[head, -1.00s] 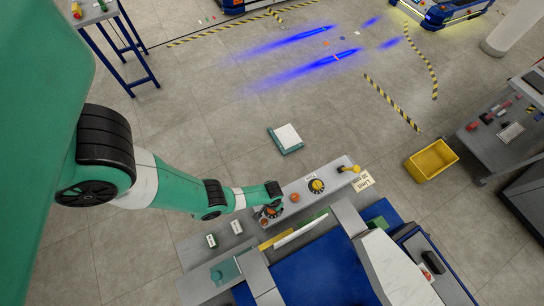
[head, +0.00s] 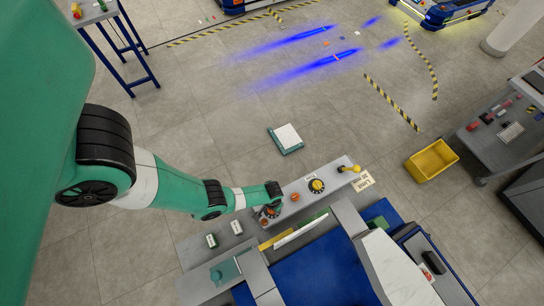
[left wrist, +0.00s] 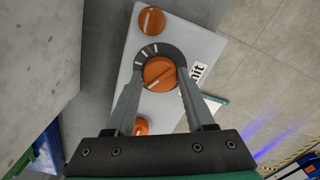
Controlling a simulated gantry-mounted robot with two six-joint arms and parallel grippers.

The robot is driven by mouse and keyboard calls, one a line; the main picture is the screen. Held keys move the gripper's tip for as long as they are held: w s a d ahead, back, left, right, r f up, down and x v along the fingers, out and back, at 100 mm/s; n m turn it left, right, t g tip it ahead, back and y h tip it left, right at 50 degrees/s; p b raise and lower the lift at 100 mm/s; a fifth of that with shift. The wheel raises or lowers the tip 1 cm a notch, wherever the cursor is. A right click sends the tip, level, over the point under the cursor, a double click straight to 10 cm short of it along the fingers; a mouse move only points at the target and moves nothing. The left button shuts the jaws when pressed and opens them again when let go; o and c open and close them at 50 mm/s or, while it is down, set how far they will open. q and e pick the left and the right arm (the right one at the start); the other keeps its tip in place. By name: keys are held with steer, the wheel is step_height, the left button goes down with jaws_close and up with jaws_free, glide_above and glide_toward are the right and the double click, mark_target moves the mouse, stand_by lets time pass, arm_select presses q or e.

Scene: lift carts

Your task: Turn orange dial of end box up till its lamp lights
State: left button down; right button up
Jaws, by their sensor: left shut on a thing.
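The end box (head: 334,174) is a long light-grey panel box beside the blue cart. My left gripper (left wrist: 157,82) is shut on this dial, one finger on each side. In the head view my left gripper (head: 271,208) hides most of the dial. Round orange parts sit on either side of it, one above (left wrist: 152,20) and one below (left wrist: 140,125). Neither clearly glows. My right gripper is not in view.
The box also bears a yellow dial (head: 316,186) and a yellow knob lever (head: 352,169). A blue cart (head: 325,270) stands close in front. A yellow bin (head: 432,160) and grey trolley (head: 505,125) are on the right. The floor beyond the box is mostly free.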

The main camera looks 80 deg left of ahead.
arm_select(q)
steer(key=shift+m, duration=2.8)
steer(key=shift+c, duration=1.3)
jaws_free()
step_height(320, 180, up, 12)
steer(key=p, duration=1.1)
steer(key=shift+f+p, duration=0.25)
steer(key=shift+p, duration=0.05)
